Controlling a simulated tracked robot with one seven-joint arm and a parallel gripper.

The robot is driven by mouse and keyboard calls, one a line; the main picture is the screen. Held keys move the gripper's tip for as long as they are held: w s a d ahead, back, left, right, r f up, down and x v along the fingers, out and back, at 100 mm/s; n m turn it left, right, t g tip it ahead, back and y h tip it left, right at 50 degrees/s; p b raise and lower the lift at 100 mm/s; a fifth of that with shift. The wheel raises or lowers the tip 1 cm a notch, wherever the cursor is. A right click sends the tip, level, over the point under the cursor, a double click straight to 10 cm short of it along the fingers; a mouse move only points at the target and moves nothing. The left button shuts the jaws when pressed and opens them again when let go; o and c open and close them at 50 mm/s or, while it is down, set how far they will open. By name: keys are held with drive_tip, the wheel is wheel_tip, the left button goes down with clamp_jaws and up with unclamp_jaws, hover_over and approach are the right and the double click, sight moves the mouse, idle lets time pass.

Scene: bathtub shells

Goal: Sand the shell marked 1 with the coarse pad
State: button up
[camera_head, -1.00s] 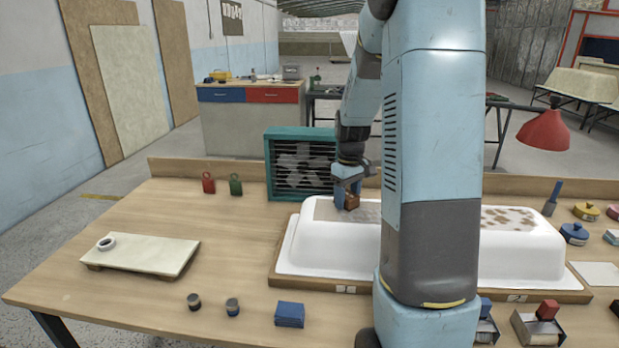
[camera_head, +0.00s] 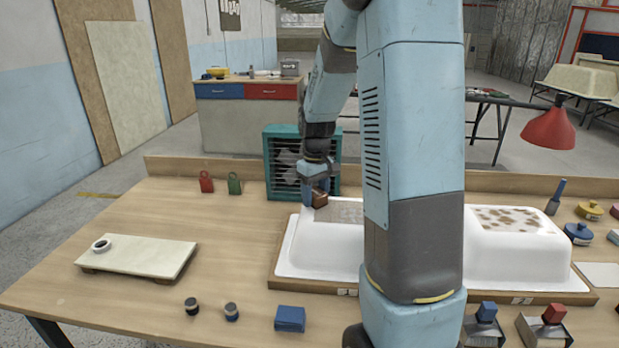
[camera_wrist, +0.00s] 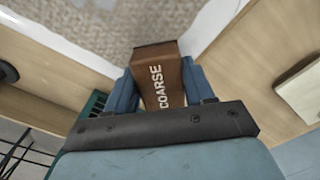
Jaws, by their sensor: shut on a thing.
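A brown pad lettered COARSE (camera_wrist: 163,82) sits between the two blue fingers of my gripper (camera_wrist: 160,90) in the wrist view. In the head view my gripper (camera_head: 316,190) is shut on the pad (camera_head: 320,199) at the left end of the left white shell (camera_head: 310,258). I cannot tell whether the pad touches the shell. The shell rests upside down on a wooden base with a small marker (camera_head: 347,292), which reads like 1. A grey-brown rough patch (camera_head: 343,210) lies on its top. My arm hides the shell's right part.
A second white shell (camera_head: 520,250) with brown blotches stands right, its base marked 2. A teal fan box (camera_head: 282,165) stands close behind my gripper. A blue block (camera_head: 290,319) and two small jars lie in front. A pale board (camera_head: 140,256) is at left; bare table lies between.

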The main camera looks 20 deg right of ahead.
drive_tip(key=shift+w+a+f, duration=0.15)
drive_tip(key=shift+a+f, duration=0.05)
drive_tip(key=shift+a, duration=0.2)
drive_tip(key=shift+d+r, duration=0.2)
drive_tip(key=shift+r, duration=3.75)
